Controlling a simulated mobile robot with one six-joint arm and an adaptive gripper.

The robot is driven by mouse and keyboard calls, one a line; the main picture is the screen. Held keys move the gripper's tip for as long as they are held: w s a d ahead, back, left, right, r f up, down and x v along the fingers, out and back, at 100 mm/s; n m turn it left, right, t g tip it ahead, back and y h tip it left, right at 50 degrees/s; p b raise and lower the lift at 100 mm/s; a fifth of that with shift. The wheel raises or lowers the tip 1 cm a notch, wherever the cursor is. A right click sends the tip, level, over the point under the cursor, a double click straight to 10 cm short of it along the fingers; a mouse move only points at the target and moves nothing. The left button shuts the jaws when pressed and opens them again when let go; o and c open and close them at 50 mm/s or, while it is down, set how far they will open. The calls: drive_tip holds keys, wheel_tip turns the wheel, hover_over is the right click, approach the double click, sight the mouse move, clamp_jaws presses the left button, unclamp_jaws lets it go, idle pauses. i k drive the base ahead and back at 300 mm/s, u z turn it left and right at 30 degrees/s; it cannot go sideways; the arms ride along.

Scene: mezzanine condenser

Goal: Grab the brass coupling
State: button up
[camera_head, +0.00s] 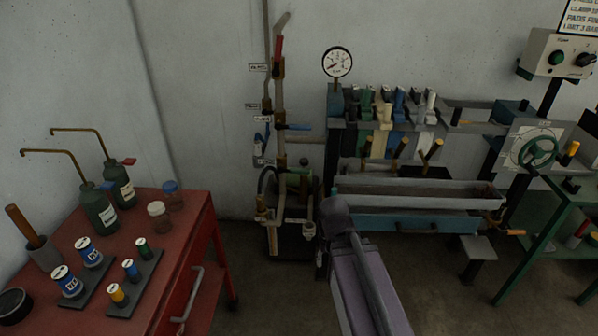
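I cannot tell for sure which part is the brass coupling. Small brass-coloured fittings (261,206) show on the left of the pump assembly (296,187) at the foot of the wall pipe. Another brass-coloured piece (496,215) shows at the right end of the long trough. My arm (368,290) reaches from the bottom edge toward the pump and the trough's left end. Its bulky joint hides what lies behind it, and I cannot make out my gripper's fingers.
A red cart (150,255) at left carries oil cans, jars and small tins. The long grey trough (410,190) stands above a blue drawer (420,222). A green bench (560,200) with a handwheel (538,152) is at right. Floor is open between cart and pump.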

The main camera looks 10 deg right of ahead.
sight(260, 199)
drive_tip(key=i, duration=0.85)
drive_tip(key=u, duration=0.05)
